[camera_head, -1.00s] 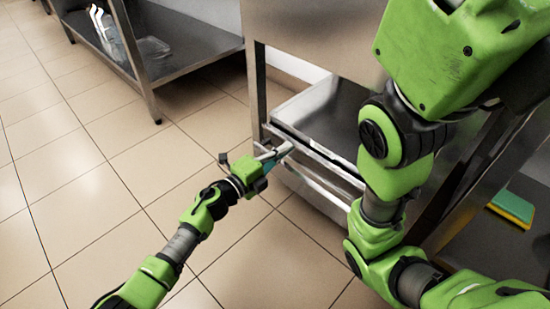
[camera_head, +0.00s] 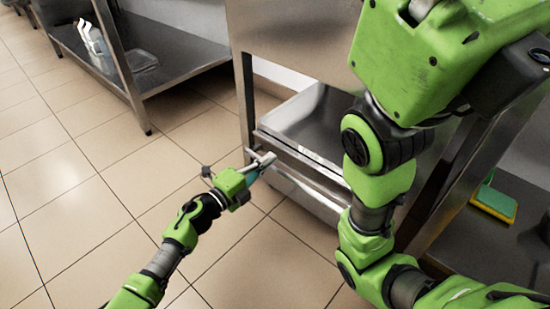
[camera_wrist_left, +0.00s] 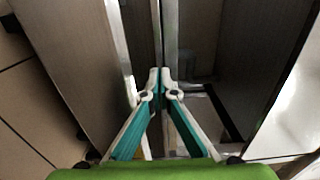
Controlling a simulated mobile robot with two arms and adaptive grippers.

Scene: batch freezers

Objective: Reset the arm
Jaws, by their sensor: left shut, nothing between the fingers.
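My left gripper (camera_head: 264,160) is at the left end of the drawer front, close to its rail. It also shows in the left wrist view (camera_wrist_left: 161,76), where its teal fingers meet at their white tips with nothing between them. The metal drawer (camera_head: 307,119) is pulled out under the steel unit, and I see no contents in the visible part. I cannot tell whether the fingertips touch the rail. My right arm (camera_head: 375,190) fills the right side of the head view and hides part of the drawer; its gripper is out of view.
A steel shelf table (camera_head: 180,66) with white bottles (camera_head: 93,42) and a clear container (camera_head: 139,58) is at the upper left. Tiled floor (camera_head: 70,200) is free at left.

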